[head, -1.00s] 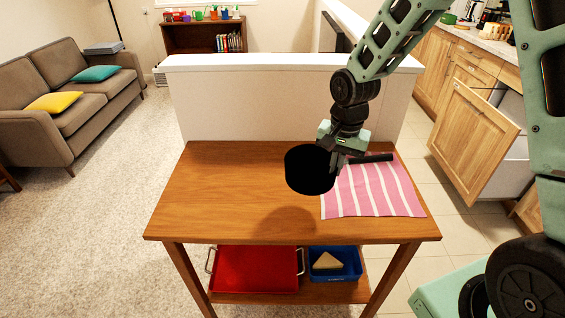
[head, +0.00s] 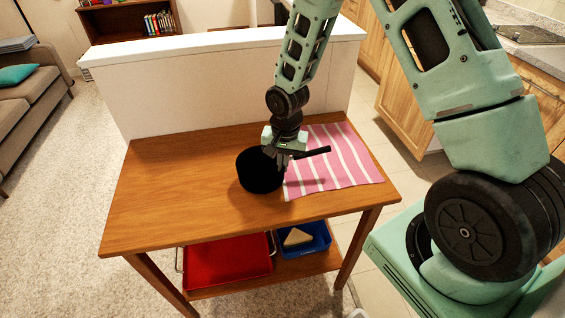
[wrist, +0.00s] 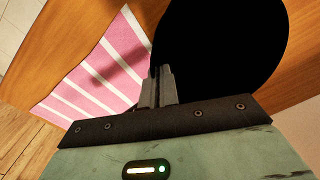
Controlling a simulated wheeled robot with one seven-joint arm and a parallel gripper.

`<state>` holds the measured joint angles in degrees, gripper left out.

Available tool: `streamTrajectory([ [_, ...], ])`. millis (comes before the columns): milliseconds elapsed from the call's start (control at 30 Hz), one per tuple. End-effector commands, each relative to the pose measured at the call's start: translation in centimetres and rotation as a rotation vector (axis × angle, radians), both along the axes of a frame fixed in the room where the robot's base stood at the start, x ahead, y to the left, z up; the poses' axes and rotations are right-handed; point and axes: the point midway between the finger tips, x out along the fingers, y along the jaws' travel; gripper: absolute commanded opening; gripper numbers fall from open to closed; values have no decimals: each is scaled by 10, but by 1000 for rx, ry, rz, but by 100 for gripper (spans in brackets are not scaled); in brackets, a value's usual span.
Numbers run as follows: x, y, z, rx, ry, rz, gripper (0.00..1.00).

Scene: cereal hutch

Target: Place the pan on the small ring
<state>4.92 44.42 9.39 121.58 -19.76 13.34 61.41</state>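The black pan (head: 260,172) is over the left edge of the striped cloth on the wooden table, its handle (head: 314,153) pointing right. My gripper (head: 281,162) is shut on the handle close to the pan's body. In the wrist view the two fingers (wrist: 157,88) are nearly together beside the large dark pan (wrist: 222,45). Whether the pan touches the table is unclear. A dark cooktop (head: 532,33) is set in the counter at the far upper right; the small ring cannot be made out.
The wooden table (head: 150,205) has a pink striped cloth (head: 335,165) and bare wood to the left. A red tray (head: 228,260) and a blue box (head: 305,238) sit on its lower shelf. A white half wall (head: 200,90) stands behind. Wooden cabinets (head: 408,95) are at right.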

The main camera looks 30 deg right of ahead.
Motion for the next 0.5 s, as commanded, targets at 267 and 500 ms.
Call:
streamTrajectory([
  [267,1,0,-2,0,-3,0,0],
  [500,1,0,-10,1,-2,0,0],
])
